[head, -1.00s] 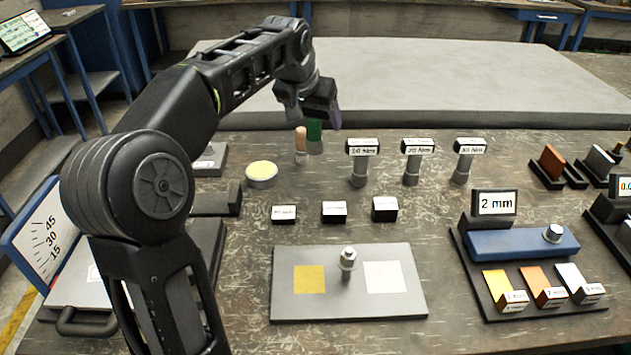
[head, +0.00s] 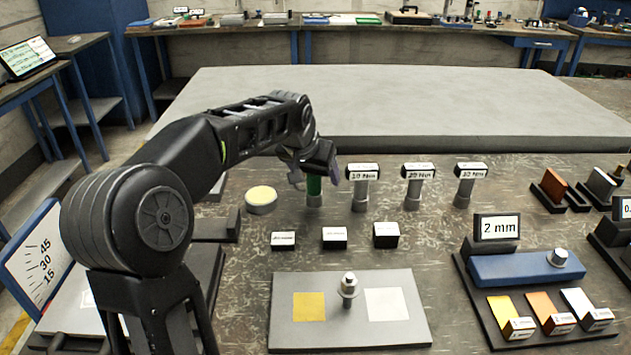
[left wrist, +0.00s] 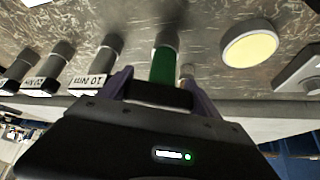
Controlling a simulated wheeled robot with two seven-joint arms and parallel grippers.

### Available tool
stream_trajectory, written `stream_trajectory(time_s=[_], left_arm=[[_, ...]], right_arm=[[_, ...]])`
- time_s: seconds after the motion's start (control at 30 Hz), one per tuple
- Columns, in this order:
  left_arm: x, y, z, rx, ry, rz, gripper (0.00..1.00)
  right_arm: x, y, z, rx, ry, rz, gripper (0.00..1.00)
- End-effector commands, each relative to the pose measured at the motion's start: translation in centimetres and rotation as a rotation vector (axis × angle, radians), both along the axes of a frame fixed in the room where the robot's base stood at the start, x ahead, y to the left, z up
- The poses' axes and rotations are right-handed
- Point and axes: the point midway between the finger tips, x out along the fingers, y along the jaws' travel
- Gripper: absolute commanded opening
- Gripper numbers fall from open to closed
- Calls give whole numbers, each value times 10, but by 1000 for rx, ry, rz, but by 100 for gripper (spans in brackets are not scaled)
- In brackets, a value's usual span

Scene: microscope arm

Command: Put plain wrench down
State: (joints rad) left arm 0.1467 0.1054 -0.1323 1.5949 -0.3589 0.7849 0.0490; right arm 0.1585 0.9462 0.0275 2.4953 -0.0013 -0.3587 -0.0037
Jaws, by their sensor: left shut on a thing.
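The plain wrench (head: 314,188) has a green handle and a grey lower end. It hangs upright below my left gripper (head: 314,174), which is shut on its top. In the left wrist view the green handle (left wrist: 163,66) sits between the two purple-grey fingers (left wrist: 160,92), with its grey end toward the tabletop. Its lower end is at or very near the table; I cannot tell whether it touches. My gripper hides its top. It is between the round yellow-topped tin (head: 261,199) and the 10 Nm wrench (head: 361,188). My right gripper is out of view.
The 20 Nm (head: 415,187) and 30 Nm (head: 466,186) wrenches stand further right. Small label blocks (head: 334,237) stand in front. A grey plate (head: 322,335) with a bolt (head: 348,286) lies nearer. A blue 2 mm fixture (head: 510,268) is at right. A raised grey slab (head: 400,100) lies behind.

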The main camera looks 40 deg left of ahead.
Motion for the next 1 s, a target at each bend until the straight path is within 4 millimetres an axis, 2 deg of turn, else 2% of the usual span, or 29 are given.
stream_trajectory(time_s=[0.03,0.13,0.53,0.57,0.8,1.0], left_arm=[[0,0,-9,0,0,0,3],[0,0,-18,1,-1,1,3],[0,0,-23,1,-2,0,3],[0,0,-23,0,1,0,75],[0,0,-23,0,1,0,94],[0,0,-23,0,1,0,94]], right_arm=[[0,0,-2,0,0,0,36],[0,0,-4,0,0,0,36],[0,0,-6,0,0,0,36],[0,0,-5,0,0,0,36],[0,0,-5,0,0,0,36],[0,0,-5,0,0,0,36]])
